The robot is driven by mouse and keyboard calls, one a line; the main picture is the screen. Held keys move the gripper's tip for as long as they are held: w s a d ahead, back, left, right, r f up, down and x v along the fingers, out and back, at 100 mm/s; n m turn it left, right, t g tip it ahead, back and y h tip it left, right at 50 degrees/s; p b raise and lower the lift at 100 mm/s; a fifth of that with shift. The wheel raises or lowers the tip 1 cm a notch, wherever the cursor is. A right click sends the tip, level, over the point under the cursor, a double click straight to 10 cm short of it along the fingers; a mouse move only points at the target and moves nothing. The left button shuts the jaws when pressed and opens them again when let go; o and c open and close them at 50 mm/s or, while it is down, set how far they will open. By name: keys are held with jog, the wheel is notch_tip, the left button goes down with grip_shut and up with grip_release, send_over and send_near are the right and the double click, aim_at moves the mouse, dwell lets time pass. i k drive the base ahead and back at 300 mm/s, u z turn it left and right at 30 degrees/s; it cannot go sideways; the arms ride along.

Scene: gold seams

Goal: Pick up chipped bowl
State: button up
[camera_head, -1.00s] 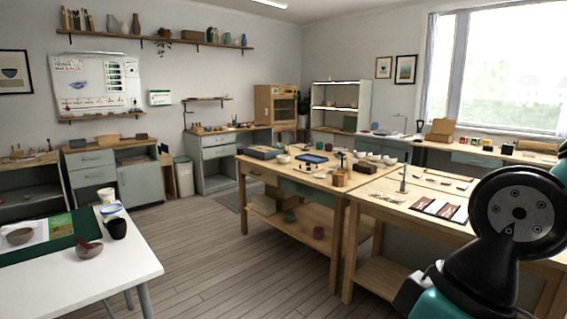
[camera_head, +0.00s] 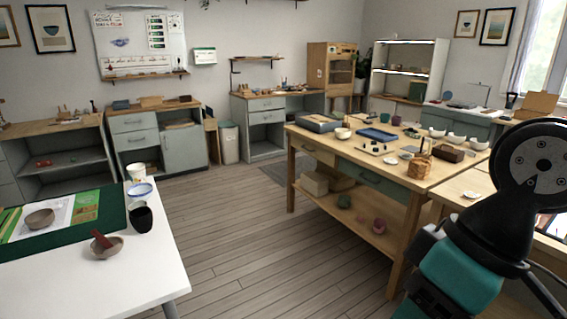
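A grey-brown bowl (camera_head: 39,219) sits on a printed sheet on the white table at the lower left. A second grey-brown bowl (camera_head: 104,249) stands nearer the table's edge, with a dark red piece (camera_head: 101,239) resting in it. I cannot make out a chip on either, so I cannot tell which is the chipped bowl. My arm shows at the right edge; my gripper is out of view.
The white table (camera_head: 160,262) also holds a green mat (camera_head: 85,233), a black cup (camera_head: 141,218), a blue-rimmed bowl (camera_head: 140,190) and a white tub (camera_head: 137,173). Bare wooden floor (camera_head: 235,220) lies between it and the wooden workbench (camera_head: 408,180). Cabinets line the back wall.

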aim_at(341, 133)
jog(key=u, duration=0.1)
jog(key=i, duration=2.3)
jog(key=z, duration=0.15)
jog(key=i, duration=1.75)
jog(key=z, duration=0.25)
